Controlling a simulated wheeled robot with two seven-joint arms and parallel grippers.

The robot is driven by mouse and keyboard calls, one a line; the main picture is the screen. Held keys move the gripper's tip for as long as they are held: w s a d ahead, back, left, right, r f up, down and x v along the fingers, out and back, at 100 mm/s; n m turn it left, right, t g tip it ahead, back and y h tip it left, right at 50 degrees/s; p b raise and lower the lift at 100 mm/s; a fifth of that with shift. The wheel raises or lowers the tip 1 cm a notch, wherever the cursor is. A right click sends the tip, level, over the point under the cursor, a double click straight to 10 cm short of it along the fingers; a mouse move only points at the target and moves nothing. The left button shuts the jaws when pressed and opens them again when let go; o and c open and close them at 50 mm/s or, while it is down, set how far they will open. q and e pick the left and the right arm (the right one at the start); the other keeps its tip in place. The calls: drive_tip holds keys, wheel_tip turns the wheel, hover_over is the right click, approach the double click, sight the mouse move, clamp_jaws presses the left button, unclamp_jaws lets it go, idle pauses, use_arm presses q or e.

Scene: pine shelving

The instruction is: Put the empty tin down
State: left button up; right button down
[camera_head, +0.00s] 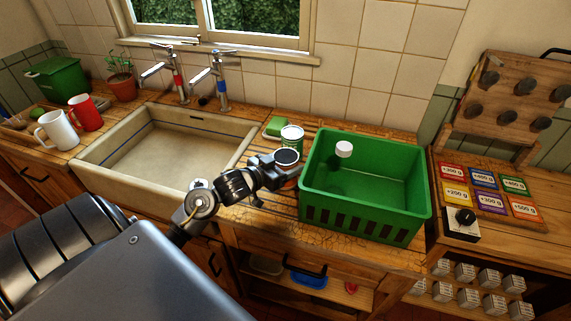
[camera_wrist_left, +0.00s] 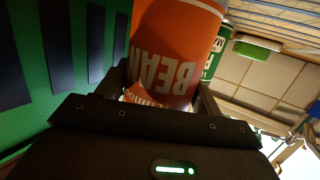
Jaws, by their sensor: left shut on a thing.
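My left gripper (camera_head: 284,165) is shut on an orange tin with white "BEAN" lettering; the tin (camera_wrist_left: 172,50) fills the middle of the left wrist view, its lettering upside down there. In the head view the tin's dark round top (camera_head: 287,156) faces up, with most of its side hidden by the gripper. It is beside the left wall of the green crate (camera_head: 366,216). I cannot tell whether its base touches the worktop. A green tin (camera_head: 292,136) stands just behind it and also shows in the left wrist view (camera_wrist_left: 213,55). My right gripper is not in view.
The sink (camera_head: 165,157) lies to the left, with two taps (camera_head: 221,82) behind it. A green sponge (camera_head: 274,127) lies near the green tin. A small white object (camera_head: 343,149) is inside the crate. Weight cards (camera_head: 490,206) and a dial box (camera_head: 461,224) are at the right.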

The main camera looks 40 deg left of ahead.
use_arm(q)
drive_tip(key=shift+f, duration=0.3)
drive_tip(key=shift+f, duration=0.15)
drive_tip(key=o, duration=1)
